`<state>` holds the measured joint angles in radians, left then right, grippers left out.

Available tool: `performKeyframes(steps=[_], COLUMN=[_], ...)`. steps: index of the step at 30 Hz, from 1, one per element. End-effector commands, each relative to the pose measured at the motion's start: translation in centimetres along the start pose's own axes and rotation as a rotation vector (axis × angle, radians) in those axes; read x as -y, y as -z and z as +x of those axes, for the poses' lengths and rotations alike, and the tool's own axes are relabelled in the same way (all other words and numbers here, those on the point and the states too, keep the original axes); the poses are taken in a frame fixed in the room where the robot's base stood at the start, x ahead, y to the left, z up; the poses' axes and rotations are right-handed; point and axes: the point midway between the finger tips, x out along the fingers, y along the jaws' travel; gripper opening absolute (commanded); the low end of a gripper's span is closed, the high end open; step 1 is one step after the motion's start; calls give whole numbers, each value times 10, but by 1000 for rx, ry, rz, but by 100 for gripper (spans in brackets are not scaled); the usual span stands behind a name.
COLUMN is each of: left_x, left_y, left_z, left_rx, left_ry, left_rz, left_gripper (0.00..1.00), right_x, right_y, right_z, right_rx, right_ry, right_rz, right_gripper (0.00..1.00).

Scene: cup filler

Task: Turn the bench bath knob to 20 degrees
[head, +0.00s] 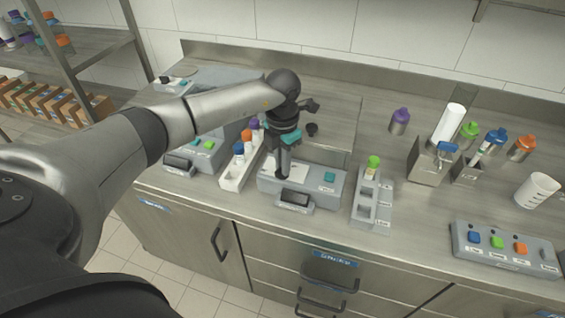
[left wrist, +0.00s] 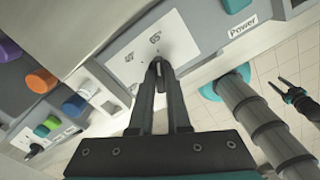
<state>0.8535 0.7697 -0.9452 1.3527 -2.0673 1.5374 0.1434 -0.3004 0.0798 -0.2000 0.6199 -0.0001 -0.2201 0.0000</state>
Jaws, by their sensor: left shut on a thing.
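The bench bath (head: 338,192) is a grey unit at the front of the counter, with a teal button and a small dark display. My left gripper (head: 283,176) points down onto its pale panel. In the left wrist view, the fingertips (left wrist: 160,66) come together on a small dark knob (left wrist: 163,80) at the white dial panel (left wrist: 175,38). The fingers hide most of the knob, so its angle cannot be read. Small number marks sit on the panel. A small dark gripper-like part (left wrist: 291,93), perhaps my right gripper, shows over the floor.
A white rack with capped tubes (head: 235,172) stands close left of the bath. A grey tube holder (head: 371,203) stands close right. A button box (head: 505,248) and a white beaker (head: 537,191) are farther right. Several capped bottles stand behind.

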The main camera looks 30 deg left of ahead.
Motion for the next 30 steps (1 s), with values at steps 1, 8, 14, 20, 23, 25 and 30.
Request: performKeyframes(steps=[1, 8, 14, 20, 23, 25, 30], left_x=[0, 0, 0, 0, 0, 0, 0], left_y=[0, 0, 0, 0, 0, 0, 0], left_z=[0, -1, -1, -2, -2, -2, -3], left_rx=[0, 0, -1, -2, -2, -2, -1], left_ry=[0, 0, 0, -1, -1, -1, 0], left_rz=[0, -11, -78, -218, -309, -376, -538], left_gripper=[0, 0, 0, 0, 0, 0, 0], right_x=[0, 0, 0, 0, 0, 0, 0], right_y=[0, 0, 0, 1, 2, 2, 3], right_z=[0, -1, -4, -11, -16, -19, -27], right_rx=[0, 0, 0, 0, 0, 0, -1], right_ry=[0, 0, 0, 0, 0, 0, 0], right_rz=[0, 0, 0, 0, 0, 0, 0], right_gripper=[50, 50, 50, 50, 50, 50, 50])
